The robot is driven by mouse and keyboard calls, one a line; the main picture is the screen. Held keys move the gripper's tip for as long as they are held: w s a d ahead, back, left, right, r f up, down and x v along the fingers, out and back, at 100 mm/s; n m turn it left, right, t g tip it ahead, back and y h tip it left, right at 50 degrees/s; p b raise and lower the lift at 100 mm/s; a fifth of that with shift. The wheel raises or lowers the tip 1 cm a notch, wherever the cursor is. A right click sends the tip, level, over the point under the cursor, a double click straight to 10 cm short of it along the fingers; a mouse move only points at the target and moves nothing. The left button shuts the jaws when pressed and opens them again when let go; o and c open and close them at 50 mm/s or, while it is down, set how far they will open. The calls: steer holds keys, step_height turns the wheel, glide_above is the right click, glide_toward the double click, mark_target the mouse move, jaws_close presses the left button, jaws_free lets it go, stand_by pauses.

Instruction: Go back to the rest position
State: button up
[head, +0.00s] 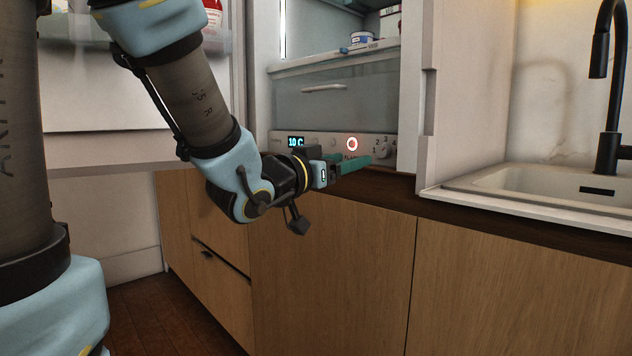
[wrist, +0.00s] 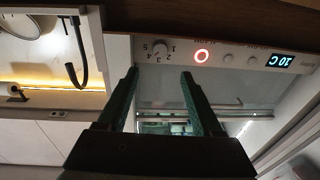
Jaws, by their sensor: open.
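My gripper (head: 352,165) is stretched out in front of the open fridge's lower control panel (head: 325,143) in the head view. In the wrist view, my gripper (wrist: 158,76) has its two green fingers apart with nothing between them. The panel shows a lit "10 C" display (wrist: 279,61), a red glowing ring (wrist: 201,56) and a numbered knob (wrist: 160,48) beyond the fingertips. Whether a fingertip touches the panel cannot be told.
The fridge door (head: 140,90) stands open at the left, behind my arm. A sink (head: 560,185) with a black faucet (head: 607,100) is at the right. Wooden cabinets (head: 330,270) lie below the counter. Some dark floor (head: 165,318) shows at the lower left.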

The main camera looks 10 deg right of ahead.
steer(key=w+a+f+n+y, duration=0.35)
steer(key=a+f+y, duration=0.25)
steer(key=a+f, duration=0.2)
steer(key=w+a+f+n+y, duration=0.3)
steer(key=w+a+f+y, duration=0.15)
steer(key=a+f, duration=0.4)
steer(key=s+a+f+n+g+y, duration=0.45)
steer(key=s+a+f+g, duration=0.55)
steer(key=s, duration=0.3)
step_height(320, 180, up, 23)
steer(key=t+p, duration=0.1)
steer(key=p, duration=2.2)
steer(key=shift+a+m+y+p, duration=0.3)
steer(key=shift+a+m+p, duration=0.05)
steer(key=shift+a+m, duration=0.1)
steer(key=shift+f, duration=0.1)
